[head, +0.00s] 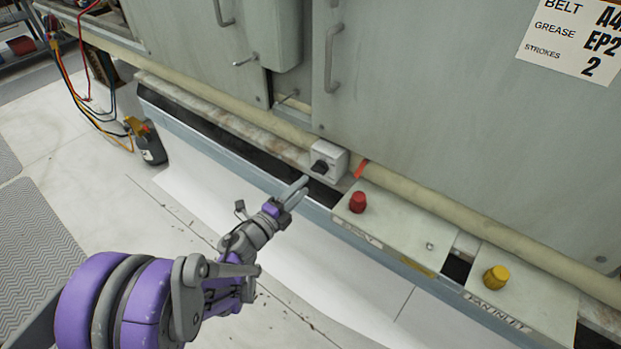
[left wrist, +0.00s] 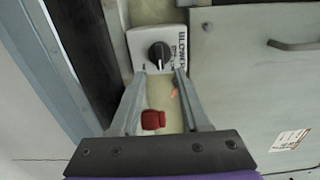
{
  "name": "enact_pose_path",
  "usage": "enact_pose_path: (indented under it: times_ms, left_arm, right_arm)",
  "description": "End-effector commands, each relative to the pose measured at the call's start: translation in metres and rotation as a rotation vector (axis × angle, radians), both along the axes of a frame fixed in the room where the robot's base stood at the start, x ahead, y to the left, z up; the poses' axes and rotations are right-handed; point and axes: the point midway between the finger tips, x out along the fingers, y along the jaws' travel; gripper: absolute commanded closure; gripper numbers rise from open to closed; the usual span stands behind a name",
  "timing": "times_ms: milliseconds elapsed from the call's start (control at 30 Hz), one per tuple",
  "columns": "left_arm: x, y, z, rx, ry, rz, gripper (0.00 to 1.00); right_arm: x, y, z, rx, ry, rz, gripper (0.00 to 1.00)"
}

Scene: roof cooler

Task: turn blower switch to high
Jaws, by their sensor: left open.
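The blower switch is a white box (head: 328,161) with a black rotary knob (head: 319,167), set on the ledge at the foot of the grey cabinet. In the left wrist view the box (left wrist: 140,46) carries a label reading BLOWER, and the black knob (left wrist: 159,55) has a pale pointer line. My left gripper (head: 297,189) is open and empty, just in front of the switch and apart from the knob in the head view. In the left wrist view its two fingertips (left wrist: 160,73) point at the knob, one on each side below it. My right gripper is not in view.
A red knob (head: 357,202) on a pale box stands right of the switch, and a yellow knob (head: 496,279) on another box is farther right. A red tag (head: 361,169) lies beside the switch. A meter with wires (head: 148,143) stands at left. Cabinet handles (head: 331,58) project above.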

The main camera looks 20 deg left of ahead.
Motion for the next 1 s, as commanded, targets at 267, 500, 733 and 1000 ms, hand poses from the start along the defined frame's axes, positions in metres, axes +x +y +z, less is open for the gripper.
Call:
enact_pose_path:
  times_ms: [267, 500, 733, 1000]
  left_arm:
    - [-0.039, 0.015, 0.000, 0.000, 0.000, 0.002, 0.54]
    - [-0.045, 0.016, 0.000, 0.000, 0.000, -0.001, 0.54]
    - [-0.045, 0.016, 0.000, -0.001, 0.000, -0.001, 0.54]
    - [-0.043, 0.021, 0.010, -0.047, 0.011, 0.051, 0.54]
  right_arm:
    - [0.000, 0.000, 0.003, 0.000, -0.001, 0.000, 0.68]
    - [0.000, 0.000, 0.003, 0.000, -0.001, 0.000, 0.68]
    - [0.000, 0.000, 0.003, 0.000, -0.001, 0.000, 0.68]
    - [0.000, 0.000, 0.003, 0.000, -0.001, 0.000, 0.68]
